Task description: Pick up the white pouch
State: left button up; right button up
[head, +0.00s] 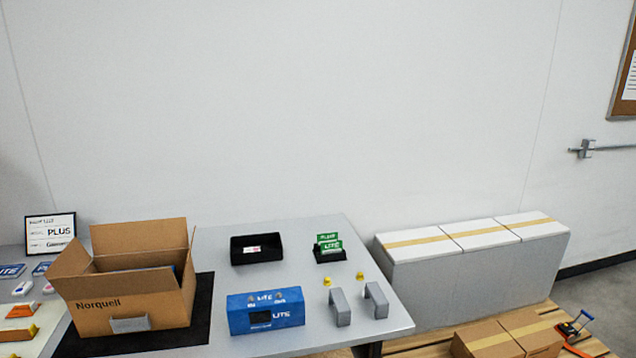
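I cannot tell for sure which thing is the white pouch. A flat pale grey piece (130,324) shows at the front of the open Norquell carton (85,318). A small white and red item (253,249) lies in the black tray (239,258). Neither of my grippers is in view.
On the grey table (210,232) stand a blue LITE box (240,318), a black holder with green cards (329,246), two grey brackets (341,308) and small yellow pieces (327,282). White-topped cartons (480,238) stand at right. A black mat (195,335) lies under the Norquell carton.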

aim_at(23, 289)
jog(key=i+j+u, duration=0.2)
jog(key=j, duration=0.4)
jog(key=i+j+u, duration=0.2)
jog(key=j, duration=0.4)
jog(key=i+j+u, duration=0.2)
jog(key=j, duration=0.3)
jog(key=i+j+u, duration=0.2)
jog(key=i+j, duration=0.25)
jog(key=i+j+u, duration=0.2)
jog(key=i+j, duration=0.15)
jog(key=j, duration=0.15)
